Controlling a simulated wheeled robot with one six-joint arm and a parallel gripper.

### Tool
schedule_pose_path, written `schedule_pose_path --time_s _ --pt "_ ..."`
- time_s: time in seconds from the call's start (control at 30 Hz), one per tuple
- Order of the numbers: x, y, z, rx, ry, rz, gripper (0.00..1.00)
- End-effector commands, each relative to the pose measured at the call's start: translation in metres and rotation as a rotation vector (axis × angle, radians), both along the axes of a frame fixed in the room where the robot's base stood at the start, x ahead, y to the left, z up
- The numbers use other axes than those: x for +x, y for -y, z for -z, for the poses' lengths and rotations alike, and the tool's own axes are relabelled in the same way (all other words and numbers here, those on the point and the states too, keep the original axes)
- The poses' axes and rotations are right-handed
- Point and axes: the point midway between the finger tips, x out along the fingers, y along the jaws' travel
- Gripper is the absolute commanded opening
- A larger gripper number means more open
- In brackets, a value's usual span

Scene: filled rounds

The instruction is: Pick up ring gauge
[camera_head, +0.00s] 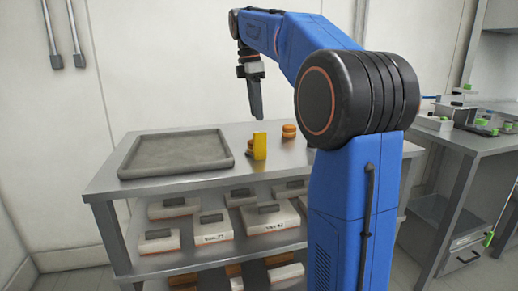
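My gripper (256,102) hangs pointing down above the metal table (205,189), apart from the things on it. Its dark fingers show as one narrow shape, so I cannot tell whether it is open or shut. Small orange-brown round pieces stand on the table: one (289,131) to the right of the gripper, and another (249,146) below it, partly behind an upright yellow block (260,146). I cannot tell for sure which of these is the ring gauge. My blue arm hides the table's right part.
A grey shallow tray (128,172) lies on the table's left side and looks empty. Shelves below hold several pale boxes (212,229) with dark handles. A second bench (460,138) with small green-tipped parts stands at the right.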

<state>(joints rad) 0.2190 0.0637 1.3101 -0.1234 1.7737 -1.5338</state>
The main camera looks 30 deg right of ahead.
Motion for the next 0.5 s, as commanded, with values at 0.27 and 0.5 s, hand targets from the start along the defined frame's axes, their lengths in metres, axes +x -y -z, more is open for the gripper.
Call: schedule_pose_path --time_s 0.27,0.5 --pt "-0.002 0.004 0.036 0.0 -0.001 0.0 0.38" --pt "-0.004 0.005 0.051 0.001 -0.002 0.0 0.38"
